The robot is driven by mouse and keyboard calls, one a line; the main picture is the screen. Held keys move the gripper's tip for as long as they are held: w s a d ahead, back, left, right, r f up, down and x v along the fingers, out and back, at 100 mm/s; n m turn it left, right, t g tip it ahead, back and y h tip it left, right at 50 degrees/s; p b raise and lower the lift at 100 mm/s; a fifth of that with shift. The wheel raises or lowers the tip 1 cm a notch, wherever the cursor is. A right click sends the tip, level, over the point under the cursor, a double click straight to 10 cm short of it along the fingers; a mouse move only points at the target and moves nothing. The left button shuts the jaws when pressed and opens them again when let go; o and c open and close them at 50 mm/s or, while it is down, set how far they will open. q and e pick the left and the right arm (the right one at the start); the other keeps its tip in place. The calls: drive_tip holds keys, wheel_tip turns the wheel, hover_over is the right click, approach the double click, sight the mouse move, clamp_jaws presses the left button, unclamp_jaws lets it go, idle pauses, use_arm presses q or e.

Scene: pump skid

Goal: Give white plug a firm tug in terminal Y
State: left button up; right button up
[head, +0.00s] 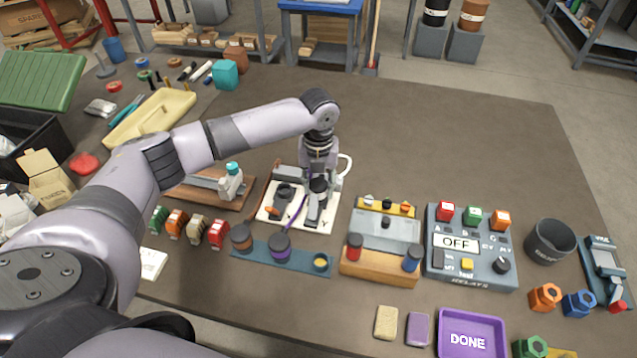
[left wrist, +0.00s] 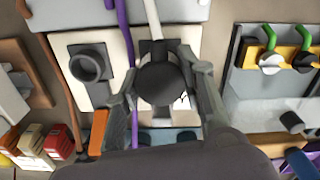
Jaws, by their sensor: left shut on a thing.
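My left gripper (head: 318,190) is over the right half of a white terminal board (head: 268,222), where a letter Y shows. In the left wrist view the fingers of the left gripper (left wrist: 165,98) stand on either side of a dark round plug body (left wrist: 165,88), closed on it. A white cable (left wrist: 152,20) runs from this plug; its loop also shows in the head view (head: 346,165). How deep the plug sits in terminal Y is hidden. The board's other terminal (left wrist: 90,65) is a dark, open ring to the left. My right gripper is not in view.
A purple cable (left wrist: 121,40) and an orange plug end (left wrist: 98,130) lie close to the left finger. A blue strip with knobs (head: 300,262) lies in front.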

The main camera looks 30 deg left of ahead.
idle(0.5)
use_arm(q)
drive_tip(key=o, duration=1.3)
